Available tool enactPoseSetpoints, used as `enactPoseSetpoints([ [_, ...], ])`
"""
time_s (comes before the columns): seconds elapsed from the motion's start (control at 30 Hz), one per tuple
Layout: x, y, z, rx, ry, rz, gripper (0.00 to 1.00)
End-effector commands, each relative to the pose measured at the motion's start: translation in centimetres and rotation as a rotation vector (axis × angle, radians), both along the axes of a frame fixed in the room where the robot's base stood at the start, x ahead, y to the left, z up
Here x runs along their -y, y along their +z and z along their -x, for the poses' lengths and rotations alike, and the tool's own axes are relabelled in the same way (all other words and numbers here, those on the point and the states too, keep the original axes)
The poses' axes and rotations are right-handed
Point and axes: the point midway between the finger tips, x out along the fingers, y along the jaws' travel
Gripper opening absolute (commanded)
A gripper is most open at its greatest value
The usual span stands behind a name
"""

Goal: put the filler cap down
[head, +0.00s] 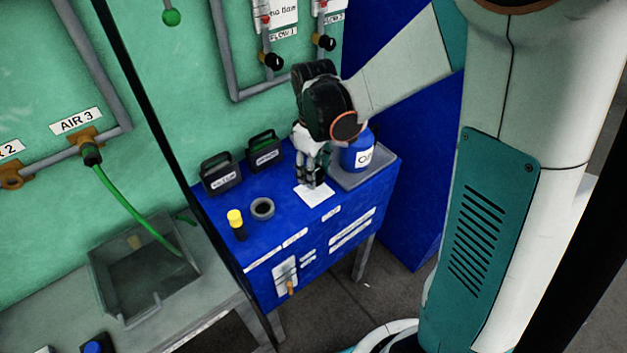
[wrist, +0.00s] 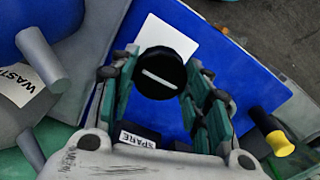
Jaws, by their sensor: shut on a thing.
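The filler cap (wrist: 160,73) is a round black disc with a white line across its top. In the wrist view it sits between the two green fingers of my gripper (head: 312,174), which is shut on it. A white square (head: 315,194) lies flat on the blue cabinet top; it also shows in the wrist view (wrist: 167,38), just past the cap and partly hidden by it. In the head view my fingertips are over or at the back part of this square. I cannot tell whether the cap touches it.
The blue cabinet top (head: 212,209) carries a blue bottle (head: 357,153) on a grey tray (head: 376,176), two black labelled containers (head: 221,175) (head: 264,151), a grey ring (head: 262,208) and a yellow-topped black item (head: 236,223).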

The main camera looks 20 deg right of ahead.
Motion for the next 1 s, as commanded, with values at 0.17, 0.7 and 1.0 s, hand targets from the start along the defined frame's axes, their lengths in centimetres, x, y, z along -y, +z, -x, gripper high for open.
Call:
enactPoseSetpoints([
  [0.17,0.0,-2.7,0.0,0.000,0.000,0.000,0.15],
  [0.7,0.0,-4.1,0.0,0.000,0.000,0.000,0.52],
  [1.0,0.0,-4.1,0.0,0.000,0.000,0.000,0.52],
])
